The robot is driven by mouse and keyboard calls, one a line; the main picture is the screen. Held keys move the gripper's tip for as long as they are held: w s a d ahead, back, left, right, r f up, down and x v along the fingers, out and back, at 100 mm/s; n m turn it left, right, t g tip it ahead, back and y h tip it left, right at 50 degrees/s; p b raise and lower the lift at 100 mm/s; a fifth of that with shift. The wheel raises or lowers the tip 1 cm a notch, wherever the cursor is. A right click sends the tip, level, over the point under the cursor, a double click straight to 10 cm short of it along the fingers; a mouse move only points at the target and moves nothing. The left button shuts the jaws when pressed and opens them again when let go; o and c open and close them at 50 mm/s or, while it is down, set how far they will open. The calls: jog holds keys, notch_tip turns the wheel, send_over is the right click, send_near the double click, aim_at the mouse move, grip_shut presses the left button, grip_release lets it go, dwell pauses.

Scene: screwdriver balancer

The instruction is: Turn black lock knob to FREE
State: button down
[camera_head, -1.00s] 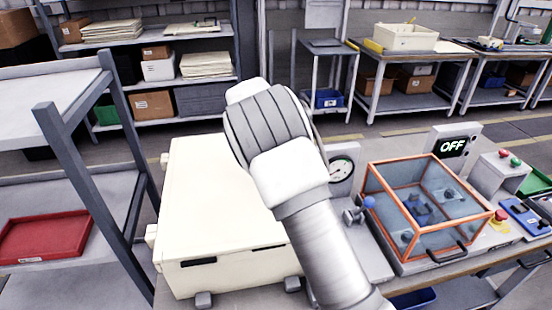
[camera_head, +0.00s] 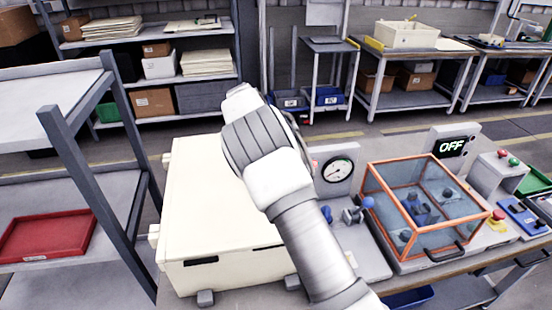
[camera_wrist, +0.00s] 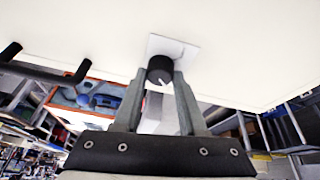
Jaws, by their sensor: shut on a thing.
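The black lock knob (camera_wrist: 159,70) shows in the wrist view. It is a short black cylinder with a pale mark on its end. It stands out from a white square plate (camera_wrist: 173,46) on a cream panel (camera_wrist: 240,45). My gripper (camera_wrist: 160,80) is shut on the knob, one finger on each side. Any lettering by the knob is too small or hidden to read. In the head view the cream cabinet (camera_head: 195,200) stands on the bench. My arm covers part of it, and the knob and fingers are hidden there.
A black bar handle (camera_wrist: 35,68) sticks out at the left in the wrist view. Right of the cabinet are a gauge (camera_head: 337,170), blue-knobbed valves (camera_head: 352,214), an orange-framed clear box (camera_head: 425,205) and a display (camera_head: 452,146) reading OFF. A grey rack (camera_head: 75,160) stands left.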

jog(key=shift+c, duration=2.3)
grip_release()
jog(key=p+v, duration=0.1)
jog(key=v, duration=1.6)
jog(key=shift+r, duration=0.15)
